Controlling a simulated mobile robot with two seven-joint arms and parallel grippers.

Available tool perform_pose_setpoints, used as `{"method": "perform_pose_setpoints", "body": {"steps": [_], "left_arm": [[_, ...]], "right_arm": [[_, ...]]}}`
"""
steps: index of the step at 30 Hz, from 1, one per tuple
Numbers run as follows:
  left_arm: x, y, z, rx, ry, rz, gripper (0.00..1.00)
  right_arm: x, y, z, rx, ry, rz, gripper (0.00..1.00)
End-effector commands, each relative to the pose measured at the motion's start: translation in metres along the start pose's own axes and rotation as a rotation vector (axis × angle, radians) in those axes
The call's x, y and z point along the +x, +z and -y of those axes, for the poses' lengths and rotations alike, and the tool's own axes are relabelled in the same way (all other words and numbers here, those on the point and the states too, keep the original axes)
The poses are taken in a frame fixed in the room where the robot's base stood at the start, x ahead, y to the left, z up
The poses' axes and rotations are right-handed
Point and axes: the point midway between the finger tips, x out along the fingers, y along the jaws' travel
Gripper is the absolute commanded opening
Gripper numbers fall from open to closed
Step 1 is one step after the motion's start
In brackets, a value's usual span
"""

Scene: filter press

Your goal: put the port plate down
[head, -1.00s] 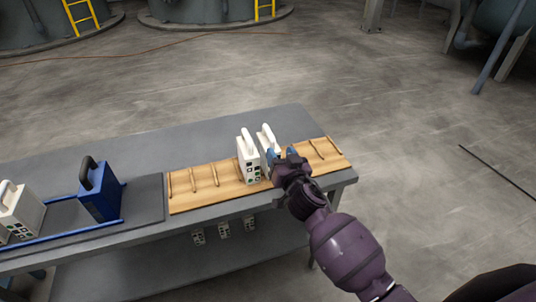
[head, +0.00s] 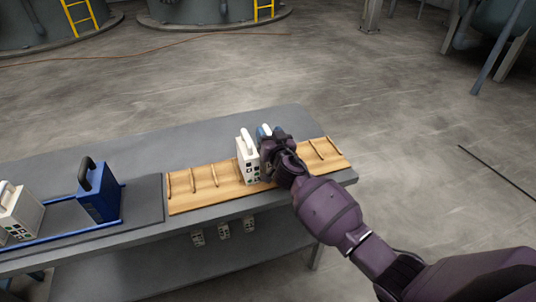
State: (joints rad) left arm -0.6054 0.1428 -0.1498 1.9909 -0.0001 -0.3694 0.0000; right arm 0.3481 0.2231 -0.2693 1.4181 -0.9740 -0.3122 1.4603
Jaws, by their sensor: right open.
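Two white port plates with white loop handles stand upright on the wooden rack (head: 205,202). The left white plate (head: 245,162) shows dark and green ports on its near edge. The right white plate (head: 266,129) is mostly hidden behind my right gripper, with only the top of its handle showing. My right gripper (head: 268,136) is open at that handle, with a bit of blue showing beside it. I cannot tell whether it touches the handle. My left gripper is not in view.
A blue plate with a dark handle (head: 98,198) and white plates (head: 20,212) stand in a blue-railed frame (head: 75,234) at the left of the grey table (head: 210,132). Wooden pegs (head: 193,180) divide the rack. Several small white plates (head: 223,229) show below the tabletop.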

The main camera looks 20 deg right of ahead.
Motion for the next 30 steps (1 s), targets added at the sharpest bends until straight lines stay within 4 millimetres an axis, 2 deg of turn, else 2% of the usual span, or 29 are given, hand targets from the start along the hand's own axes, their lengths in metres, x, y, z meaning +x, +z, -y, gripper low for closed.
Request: {"method": "perform_pose_setpoints", "body": {"steps": [8, 18, 30], "left_arm": [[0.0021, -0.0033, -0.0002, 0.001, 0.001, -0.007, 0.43], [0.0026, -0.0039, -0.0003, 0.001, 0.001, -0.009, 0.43], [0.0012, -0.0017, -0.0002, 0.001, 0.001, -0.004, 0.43]], "right_arm": [[0.0021, -0.0002, 0.0, 0.0, 0.0, 0.0, 0.5], [0.0019, -0.0001, -0.0001, 0.001, 0.0, 0.0, 0.0], [0.002, -0.0007, 0.001, 0.004, -0.001, -0.001, 0.0]]}}
